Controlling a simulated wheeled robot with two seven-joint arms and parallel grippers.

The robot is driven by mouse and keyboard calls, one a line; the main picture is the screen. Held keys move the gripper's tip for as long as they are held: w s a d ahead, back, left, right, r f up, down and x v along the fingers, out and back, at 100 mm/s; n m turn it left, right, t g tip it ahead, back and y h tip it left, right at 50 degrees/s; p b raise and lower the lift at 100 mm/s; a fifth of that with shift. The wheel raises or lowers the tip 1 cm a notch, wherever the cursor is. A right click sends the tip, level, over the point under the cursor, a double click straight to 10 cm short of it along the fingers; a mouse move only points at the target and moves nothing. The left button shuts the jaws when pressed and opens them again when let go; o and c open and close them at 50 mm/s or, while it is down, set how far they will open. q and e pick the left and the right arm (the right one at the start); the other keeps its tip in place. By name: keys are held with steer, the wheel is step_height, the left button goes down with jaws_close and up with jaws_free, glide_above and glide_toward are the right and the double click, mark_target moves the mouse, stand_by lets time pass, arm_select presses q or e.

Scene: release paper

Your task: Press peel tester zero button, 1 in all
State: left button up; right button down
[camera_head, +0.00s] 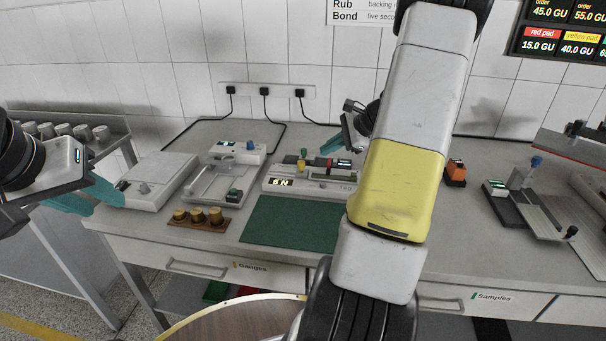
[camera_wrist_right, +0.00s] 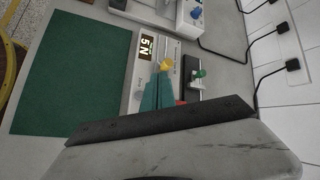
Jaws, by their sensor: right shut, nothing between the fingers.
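The peel tester appears to be the pale flat unit (camera_head: 322,188) with a lit "N" display (camera_head: 281,182), at the table's middle; its label is hard to read. It also shows in the right wrist view (camera_wrist_right: 137,92). A yellow knob (camera_wrist_right: 166,65) stands on it and a green knob (camera_wrist_right: 200,73) just behind; I cannot tell which part is the zero button. My right gripper (camera_wrist_right: 160,84) is shut and empty, its teal tips close to the yellow knob; contact is unclear. It shows in the head view (camera_head: 328,147). My left gripper (camera_head: 94,195) is open and empty at the table's left end.
A green mat (camera_head: 290,224) lies in front of the tester. Brass weights on a wooden block (camera_head: 197,220), a pale box (camera_head: 158,182) and another instrument (camera_head: 217,182) stand left. An orange-topped block (camera_head: 456,173) is right. Cables run behind to wall sockets.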

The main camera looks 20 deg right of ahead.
glide_above(326, 187)
steer(key=shift+f, duration=4.4)
steer(key=shift+f, duration=0.15)
steer(key=shift+f, duration=0.25)
steer(key=shift+f, duration=0.55)
steer(key=shift+r, duration=1)
